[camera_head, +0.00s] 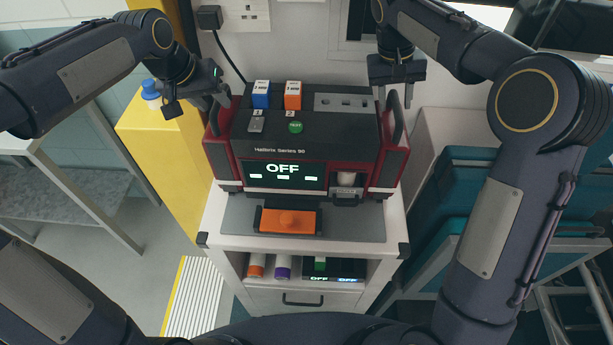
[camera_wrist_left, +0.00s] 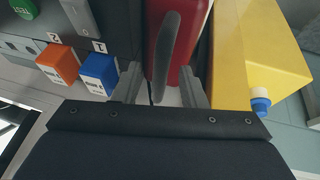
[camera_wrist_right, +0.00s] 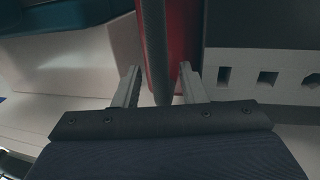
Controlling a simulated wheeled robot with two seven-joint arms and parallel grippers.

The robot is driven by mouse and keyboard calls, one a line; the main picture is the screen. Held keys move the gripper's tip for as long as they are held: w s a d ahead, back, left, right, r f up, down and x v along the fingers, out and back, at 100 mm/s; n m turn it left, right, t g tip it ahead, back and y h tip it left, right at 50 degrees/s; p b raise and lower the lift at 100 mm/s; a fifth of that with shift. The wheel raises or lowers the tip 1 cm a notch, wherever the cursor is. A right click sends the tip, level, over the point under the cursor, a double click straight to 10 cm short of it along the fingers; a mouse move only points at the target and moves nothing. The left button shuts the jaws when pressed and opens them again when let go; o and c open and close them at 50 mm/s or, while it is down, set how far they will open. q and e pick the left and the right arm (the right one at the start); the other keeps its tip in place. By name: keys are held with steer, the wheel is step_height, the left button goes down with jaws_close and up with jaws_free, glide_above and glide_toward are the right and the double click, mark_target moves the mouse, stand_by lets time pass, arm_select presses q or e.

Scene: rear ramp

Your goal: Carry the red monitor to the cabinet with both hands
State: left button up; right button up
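The red monitor (camera_head: 283,150), a black and red unit labelled "Hallorix Series 90" with its screen reading OFF, stands upright on a white drawer unit (camera_head: 395,232). I cannot tell whether this unit is the cabinet. My left gripper (camera_head: 212,102) is open at the monitor's left handle (camera_wrist_left: 168,50); the handle shows between its two fingers with gaps. My right gripper (camera_head: 392,84) is open at the right handle (camera_head: 396,118); in the right wrist view the handle (camera_wrist_right: 156,45) lies between its spread fingers. Contact cannot be made out.
An orange item (camera_head: 287,222) lies on the grey top in front of the monitor. Coloured rolls (camera_head: 283,267) sit on the shelf below. A yellow cabinet-like block (camera_head: 165,150) with a blue-capped bottle (camera_head: 150,92) stands left. Teal bags (camera_head: 460,190) stand right. Floor (camera_head: 100,235) shows left.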

steer(key=shift+r, duration=0.15)
arm_select(q)
steer(key=v, duration=0.9)
steer(key=shift+r, duration=0.15)
arm_select(e)
step_height(320, 180, up, 12)
steer(key=a, duration=0.2)
steer(key=shift+w+a+f, duration=0.15)
steer(key=shift+f, duration=0.1)
arm_select(q)
steer(key=shift+a, duration=0.1)
